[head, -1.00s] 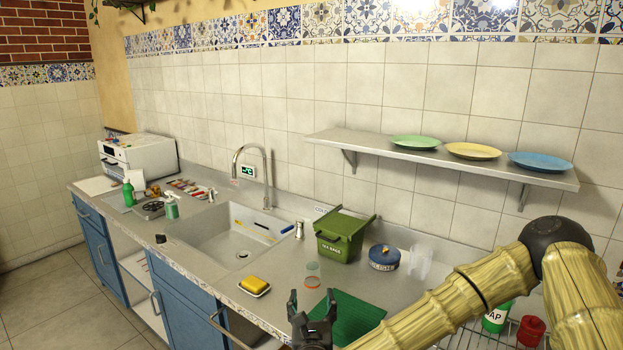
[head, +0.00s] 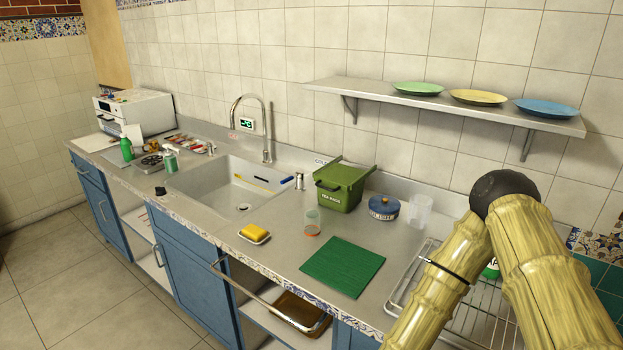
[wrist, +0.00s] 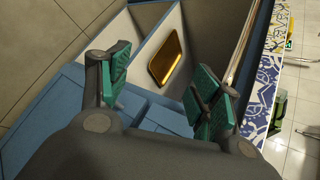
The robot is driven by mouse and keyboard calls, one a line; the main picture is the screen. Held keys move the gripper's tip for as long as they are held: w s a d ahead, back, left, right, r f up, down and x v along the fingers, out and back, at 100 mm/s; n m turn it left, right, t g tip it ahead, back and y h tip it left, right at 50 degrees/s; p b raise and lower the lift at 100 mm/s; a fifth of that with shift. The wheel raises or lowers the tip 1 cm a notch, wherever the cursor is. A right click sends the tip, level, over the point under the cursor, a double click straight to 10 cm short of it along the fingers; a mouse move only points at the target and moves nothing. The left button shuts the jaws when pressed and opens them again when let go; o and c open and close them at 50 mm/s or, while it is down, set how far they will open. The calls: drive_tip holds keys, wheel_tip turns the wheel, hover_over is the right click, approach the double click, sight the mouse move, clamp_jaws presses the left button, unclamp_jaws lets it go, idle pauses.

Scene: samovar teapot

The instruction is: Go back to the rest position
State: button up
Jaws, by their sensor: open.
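My gripper (wrist: 158,88) shows in the wrist view with its two green-padded fingers spread apart and nothing between them. Beyond the fingers is an open cabinet shelf (wrist: 150,55) with a brown tray (wrist: 167,58) on it. In the head view my gripper is out of the picture. My bamboo-patterned arm fills the lower right and hides part of the wire rack.
The counter (head: 290,220) holds a green mat (head: 343,266), a yellow sponge on a dish (head: 255,234), a green bin (head: 340,188), a blue pot (head: 384,207) and a glass jar (head: 312,222). A wire rack (head: 405,291) lies right. Plates stand on the wall shelf (head: 440,103).

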drive_tip(key=s+d+f+n+g+h+b, duration=0.15)
drive_tip(key=s+d+f+n+g, duration=0.35)
drive_tip(key=s+d+f+n, duration=0.6)
drive_tip(key=s+d+f+n+g+h+b, duration=0.2)
drive_tip(key=s+d+f+n+g, duration=0.2)
drive_tip(key=s+d, duration=0.6)
drive_tip(key=shift+s+d+f+n+h, duration=0.45)
drive_tip(key=shift+s+f, duration=0.2)
drive_tip(key=shift+s, duration=0.45)
